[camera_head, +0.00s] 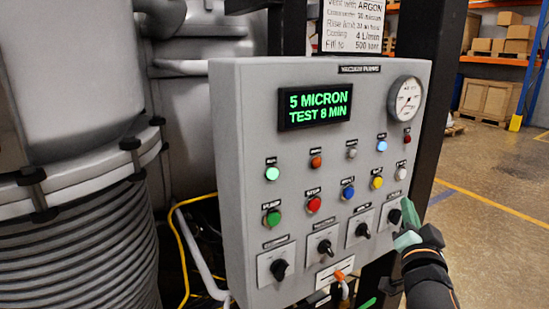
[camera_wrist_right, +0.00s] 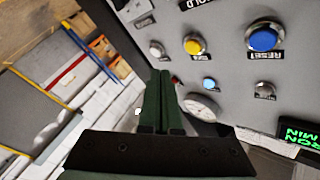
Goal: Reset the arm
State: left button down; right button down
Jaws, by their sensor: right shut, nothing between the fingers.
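My right gripper (camera_head: 408,222) is shut and empty, its green fingers together by the lower right of the grey control panel (camera_head: 240,150). It is in front of or beside the rightmost dark knob (camera_head: 394,216); I cannot tell whether they touch. In the right wrist view the closed fingers (camera_wrist_right: 160,80) point toward the panel, with the blue RESET button (camera_wrist_right: 263,36) and yellow button (camera_wrist_right: 193,44) to their upper right. These buttons also show in the head view, blue (camera_head: 348,192) and yellow (camera_head: 377,183). My left gripper is out of view.
The display (camera_head: 316,106) reads 5 MICRON TEST 8 MIN. A round gauge (camera_head: 405,98) sits at the panel's upper right. Several knobs line its lower edge. A large grey furnace vessel (camera_head: 70,80) stands left. Open floor (camera_head: 490,190) and shelves with boxes lie right.

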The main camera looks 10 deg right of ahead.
jog(key=s+a+f+n+g+y+p, duration=0.1)
jog(key=s+a+f+n+g+y, duration=0.25)
jog(key=f, duration=0.95)
jog(key=s+a+f+n+g+y, duration=0.1)
jog(key=s+a+f+n+y, duration=0.35)
jog(key=f, duration=0.85)
jog(key=s+a+f+n+g, duration=0.2)
jog(key=s+a+f, duration=0.2)
jog(key=s+f, duration=0.4)
jog(key=s+a+f+n+g+y, duration=0.1)
jog(key=s+a+f+n+g, duration=0.1)
jog(key=s+a+f, duration=0.3)
jog(key=s+f+n+p, duration=0.1)
jog(key=s+f, duration=0.1)
jog(key=s, duration=0.2)
jog(key=shift+f+y, duration=0.3)
jog(key=shift+f, duration=0.05)
dwell(3.4)
